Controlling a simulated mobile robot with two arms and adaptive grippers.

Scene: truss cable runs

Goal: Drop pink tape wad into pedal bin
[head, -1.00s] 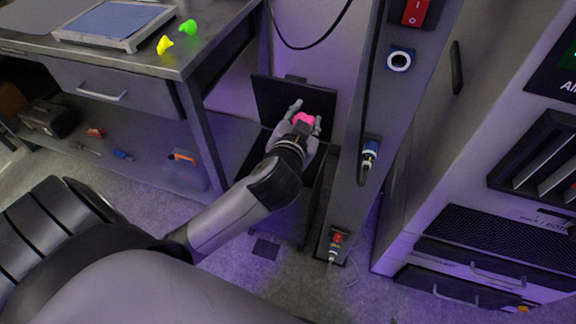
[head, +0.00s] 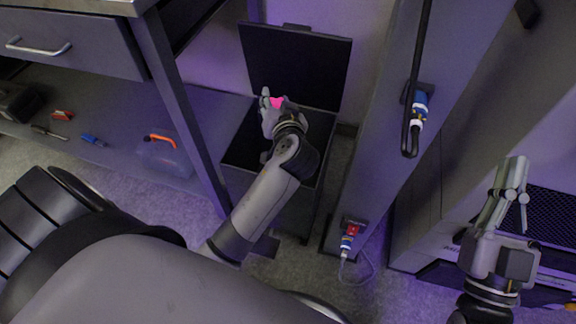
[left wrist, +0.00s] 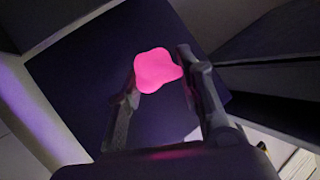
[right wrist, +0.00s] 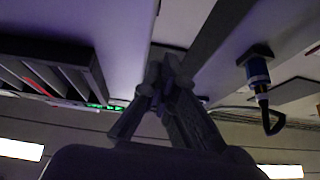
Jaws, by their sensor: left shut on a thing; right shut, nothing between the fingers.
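The pink tape wad (head: 278,103) is a small bright lump between the fingertips of my left gripper (head: 271,104). In the left wrist view the wad (left wrist: 157,70) sits between the two fingers, touched by them. The pedal bin (head: 318,150) is dark and square, with its lid (head: 296,68) standing open behind. My left gripper is over the bin's opening, in front of the raised lid. My arm hides part of the rim. My right gripper (head: 513,178) is shut and empty, far to the right; its fingers (right wrist: 160,75) meet in the right wrist view.
A grey workbench leg (head: 180,105) stands just left of the bin. A grey upright post (head: 390,110) with a blue connector (head: 418,108) stands to the right. A cable lies by the post's foot.

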